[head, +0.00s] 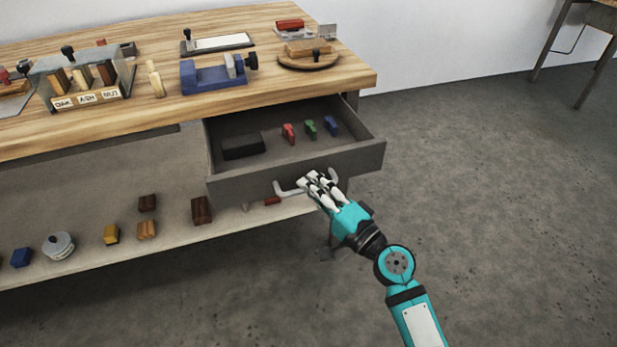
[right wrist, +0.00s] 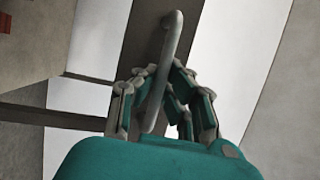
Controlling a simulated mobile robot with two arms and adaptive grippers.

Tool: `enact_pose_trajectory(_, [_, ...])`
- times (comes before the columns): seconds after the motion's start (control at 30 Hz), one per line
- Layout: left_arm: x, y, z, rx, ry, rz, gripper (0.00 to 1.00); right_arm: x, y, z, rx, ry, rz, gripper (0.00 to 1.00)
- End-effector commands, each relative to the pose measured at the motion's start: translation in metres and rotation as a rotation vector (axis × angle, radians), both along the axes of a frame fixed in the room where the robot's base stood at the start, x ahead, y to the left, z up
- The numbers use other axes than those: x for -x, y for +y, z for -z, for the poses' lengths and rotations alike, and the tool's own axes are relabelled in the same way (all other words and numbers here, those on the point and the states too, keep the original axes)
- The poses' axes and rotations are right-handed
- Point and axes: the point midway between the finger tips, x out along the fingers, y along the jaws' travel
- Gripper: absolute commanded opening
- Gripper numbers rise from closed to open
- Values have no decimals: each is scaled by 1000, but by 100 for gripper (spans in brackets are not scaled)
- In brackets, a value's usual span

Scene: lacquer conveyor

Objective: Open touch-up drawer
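The grey drawer (head: 295,173) under the wooden workbench is pulled well out, so its inside shows. Inside lie a dark block (head: 242,145) and red (head: 289,132), green (head: 311,128) and blue (head: 331,125) small items. A pale curved handle (head: 289,188) is on its front. My right gripper (head: 317,181) is at this handle, its fingers curled around the bar. In the right wrist view the handle (right wrist: 173,40) runs between the fingers (right wrist: 160,95), which close in around it. My left gripper is not in view.
The workbench top (head: 160,115) carries a blue vise (head: 212,77), a rack of wood samples and a round board (head: 309,62). A lower shelf (head: 130,246) holds several blocks and a round tin (head: 58,245). Grey floor (head: 490,180) to the right is clear.

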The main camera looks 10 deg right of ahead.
Motion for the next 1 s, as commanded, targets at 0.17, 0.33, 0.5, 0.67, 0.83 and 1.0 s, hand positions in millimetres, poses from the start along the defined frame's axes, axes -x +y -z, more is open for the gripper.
enact_pose_trajectory(0.17, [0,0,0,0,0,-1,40,1,-1,3,7,4,2,0])
enact_pose_trajectory(0.33, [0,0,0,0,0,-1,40,1,-1,4,7,4,2,0])
enact_pose_trajectory(0.5, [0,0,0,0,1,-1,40,1,-1,3,6,3,2,22])
enact_pose_trajectory(0.67, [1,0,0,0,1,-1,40,1,-1,2,2,2,1,34])
enact_pose_trajectory(0.83, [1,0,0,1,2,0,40,1,-1,1,1,2,1,34])
enact_pose_trajectory(1.0, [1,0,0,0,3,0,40,10,-7,4,2,3,1,34])
